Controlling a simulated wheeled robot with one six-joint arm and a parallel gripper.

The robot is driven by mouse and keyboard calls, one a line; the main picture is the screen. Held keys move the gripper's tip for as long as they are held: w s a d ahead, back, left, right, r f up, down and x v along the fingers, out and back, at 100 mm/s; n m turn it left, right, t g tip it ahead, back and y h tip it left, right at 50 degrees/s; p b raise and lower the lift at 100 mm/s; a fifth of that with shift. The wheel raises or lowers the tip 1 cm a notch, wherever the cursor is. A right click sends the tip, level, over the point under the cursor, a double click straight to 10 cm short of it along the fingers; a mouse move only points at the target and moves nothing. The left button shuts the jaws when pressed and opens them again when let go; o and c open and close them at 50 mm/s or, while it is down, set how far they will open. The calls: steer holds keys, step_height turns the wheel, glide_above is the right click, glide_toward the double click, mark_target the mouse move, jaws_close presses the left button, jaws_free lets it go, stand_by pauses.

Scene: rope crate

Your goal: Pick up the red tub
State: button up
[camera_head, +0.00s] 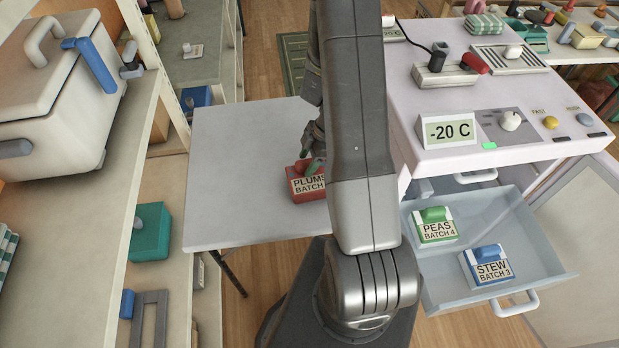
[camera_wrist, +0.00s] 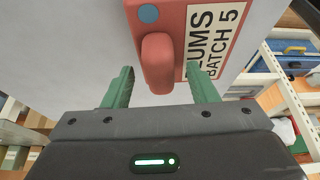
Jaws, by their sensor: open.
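The red tub (camera_head: 305,186) stands on the grey table near its right side, with a label reading PLUMS BATCH; my arm hides its right part. In the wrist view the red tub (camera_wrist: 174,22) shows a raised red handle, a blue dot and a label ending in BATCH 5. My gripper (camera_wrist: 160,88) is open, its two green fingers on either side of the tub's handle, with gaps between the fingers and the handle. In the head view my gripper (camera_head: 313,155) is at the tub's top, partly hidden by my arm.
The grey table (camera_head: 230,160) is otherwise clear. To the right, an open freezer drawer (camera_head: 440,293) holds a green-handled PEAS tub (camera_head: 436,229) and a blue-handled STEW tub (camera_head: 487,266). A display (camera_head: 449,129) reads -20 C. Shelves (camera_head: 85,225) with a white cooler (camera_head: 55,90) stand at left.

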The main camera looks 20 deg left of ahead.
steer(key=shift+s+a+f, duration=0.1)
steer(key=shift+f, duration=0.25)
jaws_close()
steer(key=shift+r, duration=0.15)
steer(key=shift+r+b, duration=0.9)
steer(key=shift+r, duration=4)
